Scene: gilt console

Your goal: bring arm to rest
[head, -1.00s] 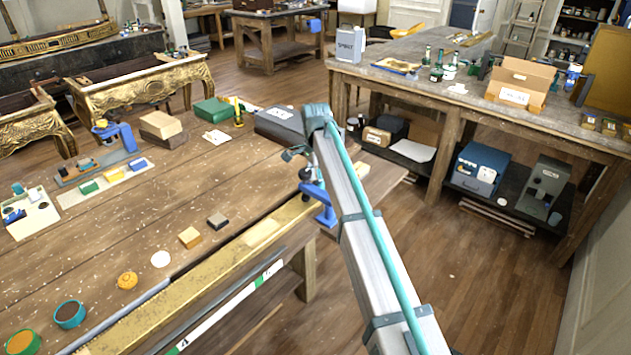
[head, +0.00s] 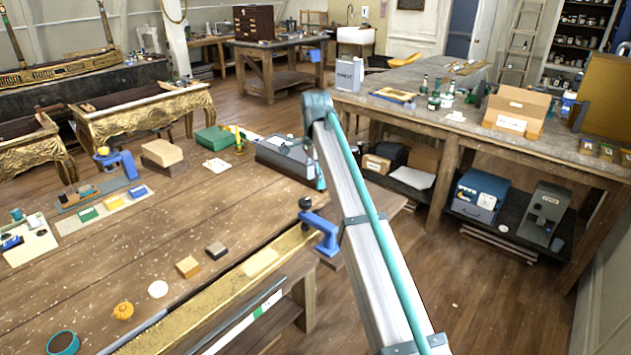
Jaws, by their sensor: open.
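My arm (head: 365,225) shows as a long grey link with a teal hose. It rises from the bottom right to a grey-teal joint (head: 317,108) in the upper middle of the head view. I cannot make out my gripper; the part of the arm beyond the joint is mostly hidden behind the link. A little teal shows at the link's left edge, above the bench's right end, too small to identify. The wooden workbench (head: 150,240) lies to the left of the arm, with a gilt moulding (head: 225,300) along its near edge.
A blue clamp (head: 322,232) stands at the bench edge just left of my arm. A dark grey case (head: 285,155) lies behind it. A second bench (head: 480,125) with bottles and a cardboard box (head: 517,108) stands at the right. Open floor (head: 490,300) lies right of the arm.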

